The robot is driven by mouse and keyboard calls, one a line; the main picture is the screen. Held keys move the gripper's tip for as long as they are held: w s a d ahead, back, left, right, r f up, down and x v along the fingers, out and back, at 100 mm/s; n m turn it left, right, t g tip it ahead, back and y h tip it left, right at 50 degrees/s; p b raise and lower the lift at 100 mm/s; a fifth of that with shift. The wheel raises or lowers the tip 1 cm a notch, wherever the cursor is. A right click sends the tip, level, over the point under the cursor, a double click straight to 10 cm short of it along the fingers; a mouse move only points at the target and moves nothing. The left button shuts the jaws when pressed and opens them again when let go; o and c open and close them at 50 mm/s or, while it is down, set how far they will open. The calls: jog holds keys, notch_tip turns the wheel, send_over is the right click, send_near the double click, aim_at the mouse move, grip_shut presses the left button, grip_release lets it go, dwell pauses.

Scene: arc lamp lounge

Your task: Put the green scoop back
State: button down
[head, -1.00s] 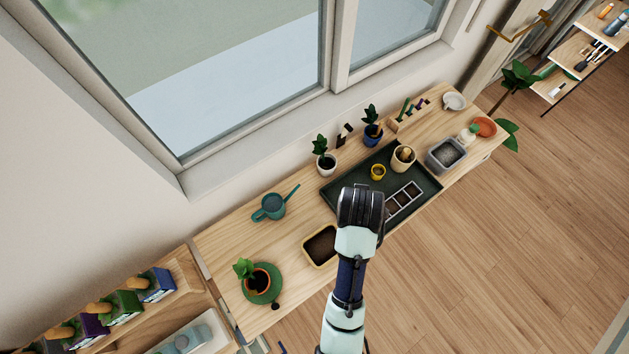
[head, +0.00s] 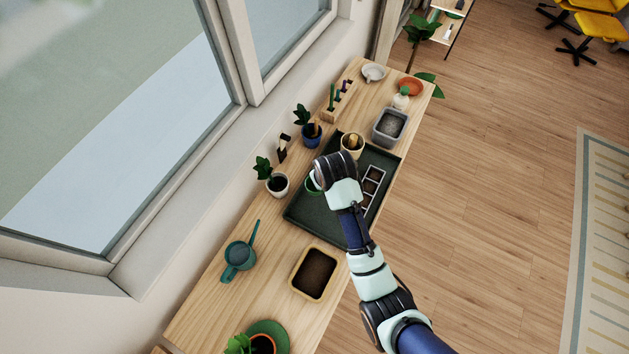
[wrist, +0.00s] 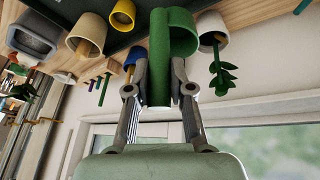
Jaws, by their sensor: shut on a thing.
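The green scoop (wrist: 184,35) is in my gripper (wrist: 160,82), which is shut on it; the two fingers press on its sides in the wrist view. In the head view only a bit of the green scoop (head: 312,186) shows beside my gripper (head: 318,182), over the dark green tray (head: 317,221). The scoop's height above the tray is hard to tell. A small wooden rack (head: 336,111) with several upright tools stands near the window; it shows in the wrist view among other pots.
A beige pot (head: 352,143), a cell tray (head: 371,186) and two potted plants are close to my gripper. A yellow cup (wrist: 122,14) shows in the wrist view. A soil tub (head: 313,274) and teal watering can (head: 238,255) stand left of the tray, with bare wood between.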

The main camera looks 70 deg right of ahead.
notch_tip(320, 180, down, 15)
jog(key=b, duration=0.1)
jog(key=shift+f+b, duration=0.2)
jog(key=shift+b, duration=0.15)
jog(key=shift+f, duration=0.15)
jog(key=c, duration=1)
grip_release()
jog(key=p+v, duration=0.2)
jog(key=v, duration=1)
jog(key=shift+r, duration=0.2)
